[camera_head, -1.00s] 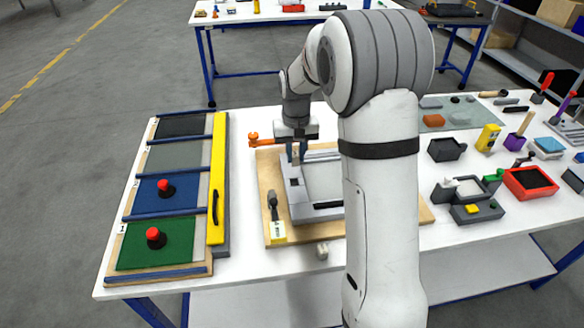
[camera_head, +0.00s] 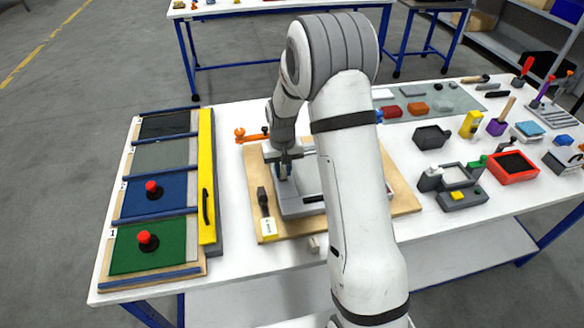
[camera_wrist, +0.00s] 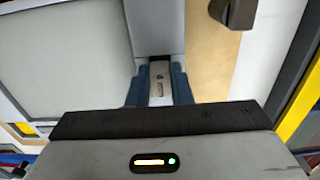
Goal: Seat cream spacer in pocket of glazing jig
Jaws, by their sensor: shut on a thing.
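My gripper (camera_head: 284,172) points down at the left arm of the grey glazing jig (camera_head: 294,208), which lies on a wooden board. In the wrist view its blue fingers (camera_wrist: 160,88) are shut on a pale block, the cream spacer (camera_wrist: 159,72), with a dark mark on its top. The spacer lies in line with the grey bar of the jig (camera_wrist: 156,28), and its end appears to meet it. The fingers and wrist hide its lower part, so I cannot tell how deep it sits in the pocket. A pale pane (camera_wrist: 65,60) fills the jig's middle.
A black-handled tool (camera_head: 263,201) and a tag lie left of the jig. An orange clamp (camera_head: 250,136) stands behind. A small pale block (camera_head: 314,244) sits at the table's front edge. A yellow-railed rack (camera_head: 207,180) is left; bins and tools are right.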

